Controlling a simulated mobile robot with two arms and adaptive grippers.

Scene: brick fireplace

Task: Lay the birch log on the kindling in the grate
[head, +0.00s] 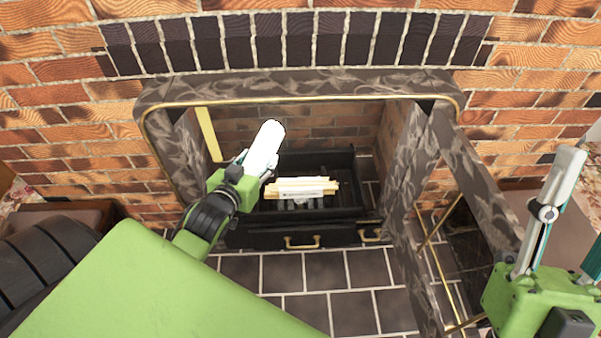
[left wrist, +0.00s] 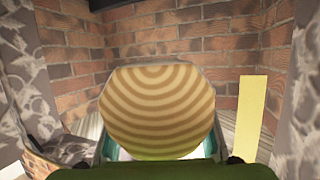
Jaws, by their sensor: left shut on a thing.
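The birch log (head: 266,143), white-barked, is held in my left gripper (head: 254,168) inside the fireplace opening, at the left side of the grate. The gripper is shut on it. In the left wrist view the log's ringed end (left wrist: 158,108) faces the camera. The kindling (head: 302,187), a small stack of pale sticks, lies in the black grate (head: 346,211). In the head view the log shows left of and beyond the kindling, apart from it. My right gripper (head: 580,150) is at the right edge, partly cut off, with its fingers apart and empty.
A dark marbled surround (head: 300,88) with brass trim frames the opening. A pale upright strip (head: 208,134) stands at its left inside wall. A hinged glass-and-brass panel (head: 452,255) is on the right. Dark hearth tiles (head: 350,270) are clear in front.

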